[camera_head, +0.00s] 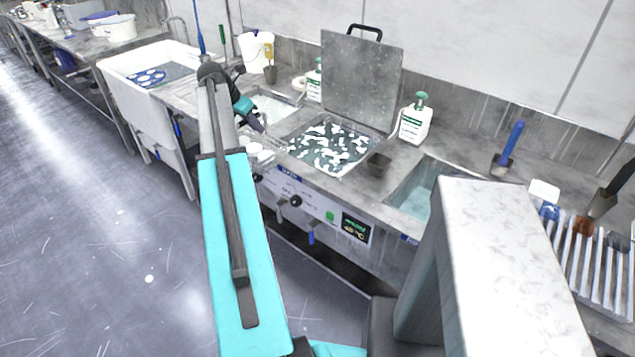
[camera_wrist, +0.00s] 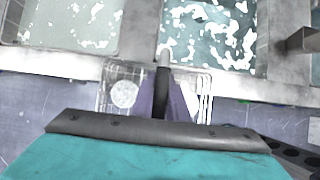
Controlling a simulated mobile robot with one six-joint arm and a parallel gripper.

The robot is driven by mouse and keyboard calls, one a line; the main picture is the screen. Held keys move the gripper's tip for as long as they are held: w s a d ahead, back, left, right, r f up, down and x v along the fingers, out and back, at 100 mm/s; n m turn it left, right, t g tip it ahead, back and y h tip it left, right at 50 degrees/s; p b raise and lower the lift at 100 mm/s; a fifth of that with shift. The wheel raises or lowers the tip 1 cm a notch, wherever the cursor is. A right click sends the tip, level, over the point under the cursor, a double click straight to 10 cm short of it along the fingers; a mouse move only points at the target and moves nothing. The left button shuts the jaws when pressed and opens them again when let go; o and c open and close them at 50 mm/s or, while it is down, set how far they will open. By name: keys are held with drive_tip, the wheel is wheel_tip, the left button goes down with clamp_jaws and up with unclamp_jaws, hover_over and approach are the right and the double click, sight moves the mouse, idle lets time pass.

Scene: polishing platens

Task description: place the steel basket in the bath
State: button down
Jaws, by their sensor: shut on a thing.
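The steel basket (camera_wrist: 113,75) is a wire basket holding white round pieces, seen in the wrist view on both sides of my gripper (camera_wrist: 163,82). My gripper is shut on it and hides its middle. In the head view the basket (camera_head: 252,146) hangs under my gripper (camera_head: 261,129), over the front edge of the counter. The foamy bath (camera_head: 330,147), with teal liquid and white foam, lies to the right of the basket. The same bath appears in the wrist view (camera_wrist: 212,28), just beyond the basket.
A raised lid (camera_head: 362,78) with a black handle stands behind the bath. Another foamy basin (camera_head: 268,108) lies to its left and a clear basin (camera_head: 412,195) to its right.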

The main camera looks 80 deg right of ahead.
drive_tip(key=s+d+r, duration=0.1)
drive_tip(key=s+d, duration=0.3)
drive_tip(key=s, duration=0.6)
drive_tip(key=s+d, duration=0.4)
drive_tip(key=s, duration=0.6)
drive_tip(key=shift+s+d+r+b, duration=0.2)
drive_tip(key=shift+s+r+b, duration=0.15)
wheel_tip(320, 180, down, 14)
drive_tip(key=p, duration=0.2)
drive_tip(key=shift+p, duration=0.4)
drive_tip(key=shift+f, duration=0.2)
wheel_tip(320, 180, down, 4)
drive_tip(key=shift+r+p, duration=0.2)
drive_tip(key=shift+p, duration=0.2)
drive_tip(key=c, duration=2.2)
unclamp_jaws()
drive_tip(key=shift+f, duration=0.2)
drive_tip(key=o, duration=0.5)
drive_tip(key=shift+c, duration=0.2)
